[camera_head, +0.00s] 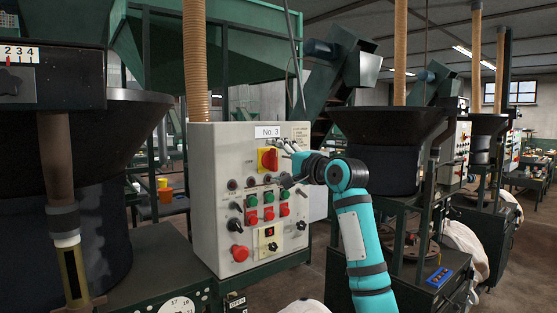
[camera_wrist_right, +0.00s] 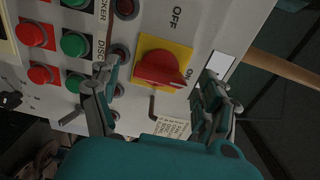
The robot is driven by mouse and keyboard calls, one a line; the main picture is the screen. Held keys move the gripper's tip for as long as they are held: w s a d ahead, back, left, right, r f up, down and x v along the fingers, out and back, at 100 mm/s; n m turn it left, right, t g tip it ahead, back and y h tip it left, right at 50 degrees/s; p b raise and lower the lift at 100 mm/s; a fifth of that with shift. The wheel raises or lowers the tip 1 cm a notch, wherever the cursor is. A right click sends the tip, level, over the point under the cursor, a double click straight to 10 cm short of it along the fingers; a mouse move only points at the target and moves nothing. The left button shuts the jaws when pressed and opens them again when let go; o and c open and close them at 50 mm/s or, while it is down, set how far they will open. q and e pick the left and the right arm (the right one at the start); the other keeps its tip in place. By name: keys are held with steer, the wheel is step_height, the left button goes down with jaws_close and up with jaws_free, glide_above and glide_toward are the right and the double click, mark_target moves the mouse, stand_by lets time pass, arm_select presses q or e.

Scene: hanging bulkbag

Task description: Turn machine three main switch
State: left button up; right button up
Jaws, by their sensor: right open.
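The machine three control box (camera_head: 220,190) is a pale panel labelled "No. 3" in the head view. Its main switch (camera_head: 269,160) is a red knob on a yellow plate near the top. In the right wrist view the red knob (camera_wrist_right: 160,70) sits between the two fingers, with "OFF" and "ON" printed beside it. My right gripper (camera_head: 287,161) is open in front of the panel, just right of the switch; in the wrist view the gripper (camera_wrist_right: 163,95) has a finger on either side of the knob, with no clear contact. My left gripper is not in view.
Green and red buttons (camera_head: 268,205) and a large red button (camera_head: 239,253) lie below the switch. A dark hopper (camera_head: 130,130) stands at the left. More machines (camera_head: 390,150) stand to the right.

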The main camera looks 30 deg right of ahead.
steer(key=shift+c, duration=0.3)
steer(key=c, duration=1.1)
steer(key=n+p, duration=0.1)
steer(key=n, duration=0.7)
steer(key=shift+n+p, duration=0.3)
steer(key=shift+p, duration=0.1)
steer(key=n+p, duration=0.1)
steer(key=n, duration=0.4)
steer(key=shift+f+n+p, duration=0.15)
steer(key=shift+n+p, duration=0.7)
steer(key=shift+n, duration=1.25)
